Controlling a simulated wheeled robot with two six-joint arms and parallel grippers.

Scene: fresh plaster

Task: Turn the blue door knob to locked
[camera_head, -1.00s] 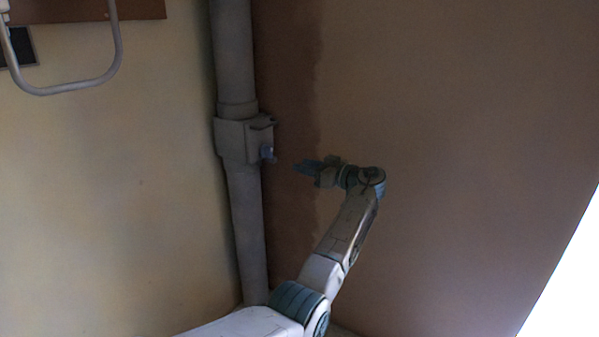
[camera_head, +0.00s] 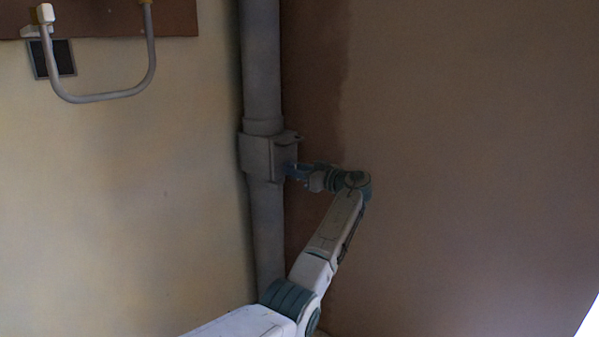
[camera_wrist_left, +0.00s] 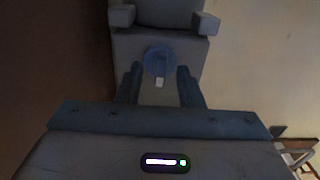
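The blue door knob (camera_wrist_left: 157,58) is round, with a pale mark at its lower edge. It sits on the face of a grey box (camera_head: 256,155) fixed around a vertical pipe. My left gripper (camera_head: 294,170) reaches the knob from the right in the head view and hides most of it there. In the left wrist view its two fingers (camera_wrist_left: 159,72) are apart, one on each side of the knob's lower part. A gap shows between the fingers and the knob; I cannot tell whether they touch it. My right gripper is not in view.
The grey pipe (camera_head: 263,70) runs up the wall corner. A brown wall (camera_head: 460,150) lies to the right and a pale wall (camera_head: 120,200) to the left. A bent grey rail (camera_head: 110,97) and a dark panel (camera_head: 50,60) are at upper left.

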